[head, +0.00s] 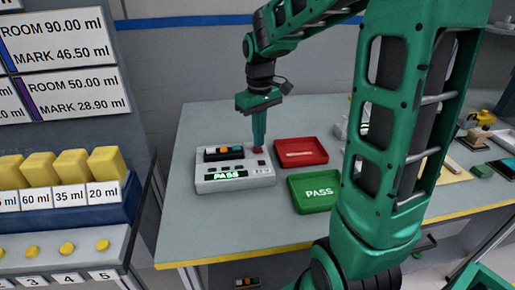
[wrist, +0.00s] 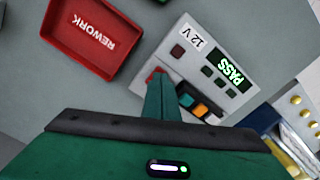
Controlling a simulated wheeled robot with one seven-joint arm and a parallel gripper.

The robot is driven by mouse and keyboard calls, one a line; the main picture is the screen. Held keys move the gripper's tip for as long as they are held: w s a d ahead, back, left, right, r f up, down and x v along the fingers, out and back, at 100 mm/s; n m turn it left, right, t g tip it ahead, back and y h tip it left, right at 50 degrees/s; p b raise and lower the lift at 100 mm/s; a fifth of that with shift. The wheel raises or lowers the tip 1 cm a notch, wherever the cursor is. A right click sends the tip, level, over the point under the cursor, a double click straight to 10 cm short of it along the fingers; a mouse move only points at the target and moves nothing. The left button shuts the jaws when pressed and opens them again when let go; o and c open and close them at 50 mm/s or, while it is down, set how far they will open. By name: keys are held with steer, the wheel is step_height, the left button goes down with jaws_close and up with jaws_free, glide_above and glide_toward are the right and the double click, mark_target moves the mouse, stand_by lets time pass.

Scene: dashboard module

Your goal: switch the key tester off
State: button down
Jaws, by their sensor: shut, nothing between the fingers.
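The key tester (head: 262,180) is a pale grey box on the table, and its display (head: 227,175) glows green with PASS. It also shows in the wrist view (wrist: 185,58), with a 12 V label. A red switch (head: 258,151) sits at its back right corner; part of it shows in the wrist view (wrist: 153,74). My gripper (head: 259,142) is shut and empty, pointing down with its fingertips right at the red switch. I cannot tell whether they touch it. The fingers hide part of the switch in the wrist view. A dark module with coloured keys (head: 224,154) sits in the tester.
A red REWORK tray (head: 318,145) and a green PASS tray (head: 300,200) lie to the tester's right. A dispenser stand with yellow blocks (head: 72,165) is at the left. The table (head: 205,120) is clear behind the tester.

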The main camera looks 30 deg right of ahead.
mark_target(259, 150)
steer(key=shift+f, duration=0.85)
stand_by(0.7)
step_height(259, 150, up, 7)
stand_by(1.1)
stand_by(0.4)
